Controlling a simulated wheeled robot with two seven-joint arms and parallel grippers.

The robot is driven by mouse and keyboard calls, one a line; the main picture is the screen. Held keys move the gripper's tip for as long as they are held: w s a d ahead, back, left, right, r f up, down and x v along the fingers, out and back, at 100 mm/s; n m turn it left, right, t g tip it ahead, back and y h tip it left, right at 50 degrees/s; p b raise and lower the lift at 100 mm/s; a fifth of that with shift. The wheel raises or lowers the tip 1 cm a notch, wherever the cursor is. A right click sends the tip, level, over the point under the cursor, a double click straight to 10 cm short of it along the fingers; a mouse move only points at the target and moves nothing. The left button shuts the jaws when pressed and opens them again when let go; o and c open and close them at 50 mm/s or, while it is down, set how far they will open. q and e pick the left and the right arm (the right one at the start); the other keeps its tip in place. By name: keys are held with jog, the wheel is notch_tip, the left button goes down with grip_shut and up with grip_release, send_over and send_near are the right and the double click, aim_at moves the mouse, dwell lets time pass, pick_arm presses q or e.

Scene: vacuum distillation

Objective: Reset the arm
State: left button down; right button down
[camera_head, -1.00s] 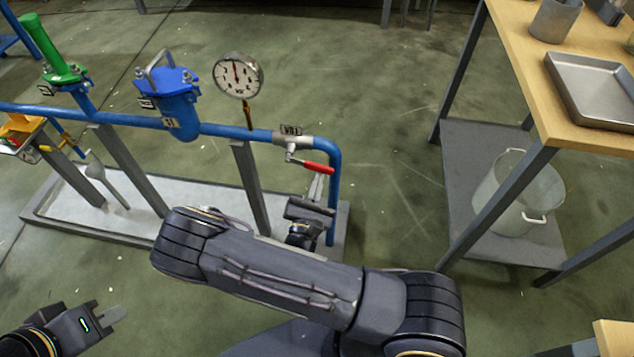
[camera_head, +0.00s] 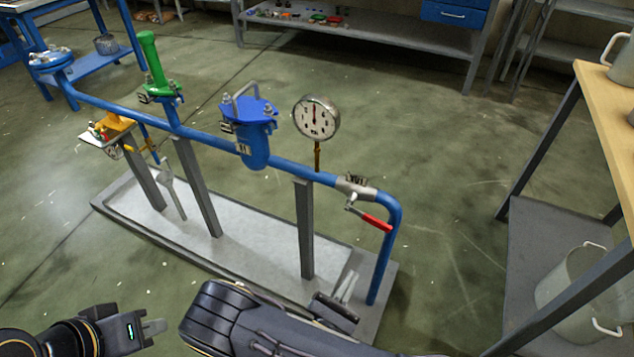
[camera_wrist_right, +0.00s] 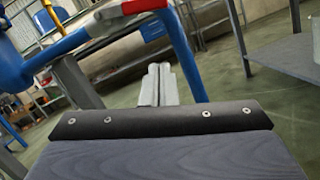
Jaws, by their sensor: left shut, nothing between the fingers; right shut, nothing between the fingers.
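My right gripper (camera_head: 348,287) is shut and empty. It is low in front of the right end of the pipe rig, apart from the red valve handle (camera_head: 376,223), which is above it. In the right wrist view its closed fingers (camera_wrist_right: 160,85) point ahead, with the red handle (camera_wrist_right: 143,6) and the blue pipe (camera_wrist_right: 185,50) beyond. My right forearm covers the bottom middle of the head view. My left gripper (camera_head: 155,327) is shut and empty at the lower left, in front of the rig's base (camera_head: 235,250).
Open floor lies between.

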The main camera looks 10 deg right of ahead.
jog(key=s+d+r+m+g+y, duration=0.4)
jog(key=s+r+m+g+y, duration=0.25)
jog(key=m+g, duration=0.3)
jog(key=s+d+r+m+g+y, duration=0.4)
jog(key=s+r+m+g+y, duration=0.25)
jog(key=m+g, duration=0.35)
notch_tip(320, 180, up, 35)
jog(key=a+m+t+y+p, duration=0.1)
jog(key=m+t+y+p, duration=0.3)
jog(key=p, duration=2.1)
jog(key=m+t, duration=0.2)
jog(key=t, duration=0.3)
jog(key=shift+s+a+p, duration=0.2)
jog(key=shift+s+p, duration=0.2)
